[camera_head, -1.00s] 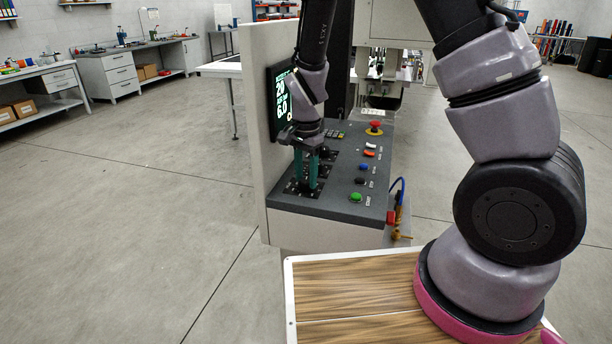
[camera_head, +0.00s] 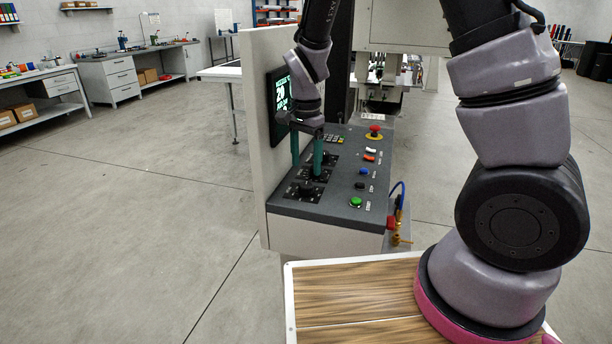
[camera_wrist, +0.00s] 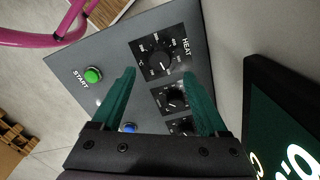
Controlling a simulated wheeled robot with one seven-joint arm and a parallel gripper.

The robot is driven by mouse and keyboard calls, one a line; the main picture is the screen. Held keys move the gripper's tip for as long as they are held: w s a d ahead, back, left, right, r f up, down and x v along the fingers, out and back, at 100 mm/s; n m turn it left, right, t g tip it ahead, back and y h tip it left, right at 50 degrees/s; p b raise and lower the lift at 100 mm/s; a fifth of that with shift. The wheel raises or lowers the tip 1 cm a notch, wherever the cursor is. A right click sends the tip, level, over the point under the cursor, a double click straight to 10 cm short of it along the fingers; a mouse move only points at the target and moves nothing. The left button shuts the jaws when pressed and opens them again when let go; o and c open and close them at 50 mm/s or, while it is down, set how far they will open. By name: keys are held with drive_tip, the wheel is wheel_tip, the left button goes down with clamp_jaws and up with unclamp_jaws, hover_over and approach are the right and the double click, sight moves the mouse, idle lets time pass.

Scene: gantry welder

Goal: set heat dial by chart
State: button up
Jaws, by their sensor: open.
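The HEAT dial (camera_wrist: 160,61) is a black round knob on a black plate with white scale marks, in the wrist view. It is the nearest dial on the console in the head view (camera_head: 304,190). Its exact setting is too small to read. My gripper (camera_head: 307,170) has two green fingers, spread and empty above the dial row. In the wrist view my gripper (camera_wrist: 159,72) has its fingertips apart, on either side of the HEAT dial's lower part in the picture. No chart can be made out.
Two more dials (camera_wrist: 175,99) follow in the row. A green START button (camera_head: 355,201), a blue button (camera_head: 363,171) and a red emergency stop (camera_head: 375,132) line the console's right side. A lit screen (camera_head: 281,100) stands behind my wrist, partly hidden.

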sight(307, 185)
wheel_tip(307, 185, up, 5)
drive_tip(key=shift+f, duration=0.1)
idle(0.3)
drive_tip(key=s+d+r+n+t+y, duration=0.2)
drive_tip(key=s+d+r+t+y, duration=0.15)
drive_tip(key=d+r, duration=0.85)
drive_tip(key=s+d+r+n+t+h, duration=0.1)
drive_tip(key=s+d+r+n+t, duration=0.2)
drive_tip(key=s+d+r, duration=0.3)
drive_tip(key=s+r, duration=0.4)
drive_tip(key=r, duration=0.1)
drive_tip(key=shift+s+d+t, duration=0.15)
drive_tip(key=shift+s+t, duration=0.15)
drive_tip(key=shift+t, duration=0.05)
drive_tip(key=shift+w+h, duration=0.15)
drive_tip(key=shift+h, duration=0.1)
idle(0.5)
